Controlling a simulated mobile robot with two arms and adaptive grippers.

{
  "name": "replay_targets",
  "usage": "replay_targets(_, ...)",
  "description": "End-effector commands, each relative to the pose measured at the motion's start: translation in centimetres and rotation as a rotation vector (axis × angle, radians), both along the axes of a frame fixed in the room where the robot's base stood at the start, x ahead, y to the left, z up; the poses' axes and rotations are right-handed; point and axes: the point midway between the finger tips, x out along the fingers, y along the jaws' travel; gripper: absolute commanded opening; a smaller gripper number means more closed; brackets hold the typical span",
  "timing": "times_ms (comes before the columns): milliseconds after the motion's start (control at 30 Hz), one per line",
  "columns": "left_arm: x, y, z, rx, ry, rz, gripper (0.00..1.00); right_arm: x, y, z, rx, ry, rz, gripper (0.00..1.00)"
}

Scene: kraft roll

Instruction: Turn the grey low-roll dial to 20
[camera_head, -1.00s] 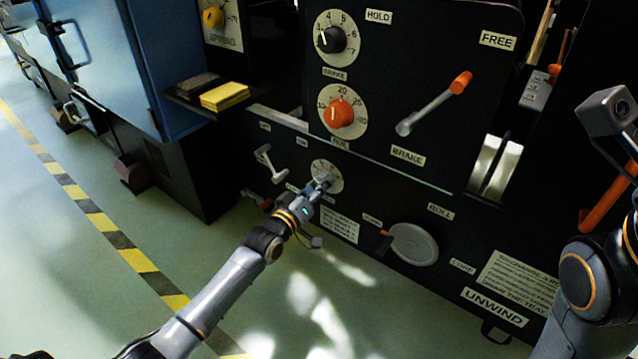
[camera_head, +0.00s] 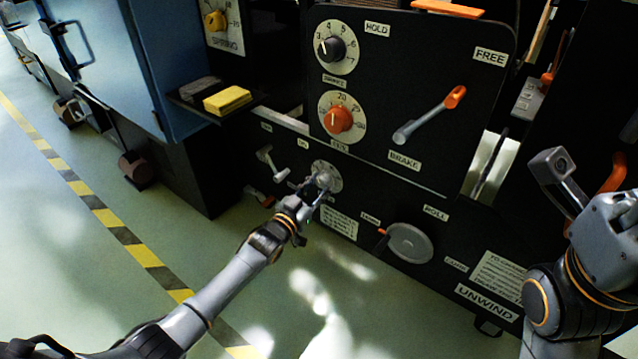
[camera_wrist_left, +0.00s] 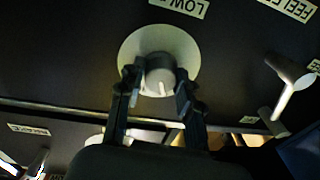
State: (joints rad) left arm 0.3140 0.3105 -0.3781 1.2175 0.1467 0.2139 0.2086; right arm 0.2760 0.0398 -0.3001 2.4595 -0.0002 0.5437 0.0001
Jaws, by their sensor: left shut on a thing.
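The grey low-roll dial (camera_head: 327,176) sits low on the dark machine panel, on a pale round scale plate. My left gripper (camera_head: 318,186) is at this dial and covers part of it in the head view. In the left wrist view the grey knob (camera_wrist_left: 160,72) stands between the two dark fingers of the left gripper (camera_wrist_left: 155,88), which are shut on it. The "LOW" label (camera_wrist_left: 180,6) shows upside down beside the plate. The numbers on the scale are too small and dark to read. The right arm shows at the right edge, with its fingers not clear.
Above are the orange dial (camera_head: 340,119) and the black dial (camera_head: 333,47). A lever with an orange tip (camera_head: 430,115) is to their right. A small crank handle (camera_head: 270,163) is left of the grey dial, and a round grey disc (camera_head: 410,243) is lower right.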

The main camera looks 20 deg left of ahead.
Motion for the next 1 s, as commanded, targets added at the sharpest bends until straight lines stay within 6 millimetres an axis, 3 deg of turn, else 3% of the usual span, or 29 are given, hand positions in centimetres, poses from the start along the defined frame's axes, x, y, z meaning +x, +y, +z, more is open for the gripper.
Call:
replay_targets(567,-0.01,0.07,-0.09,0.036,-0.012,0.001,0.03,0.16,0.01,-0.12,0.001,0.008,0.001,0.40)
replay_targets(600,-0.01,0.07,-0.08,0.036,-0.012,0.001,0.39,0.17,0.01,-0.12,0.001,0.008,0.001,0.40)
replay_targets(700,-0.01,0.07,-0.08,0.036,-0.012,0.001,0.57,0.17,0.00,-0.13,0.001,0.008,0.001,0.40)
replay_targets(1000,-0.08,0.07,-0.06,0.035,-0.012,0.000,0.57,0.11,-0.01,-0.09,-0.003,0.006,-0.002,0.40)
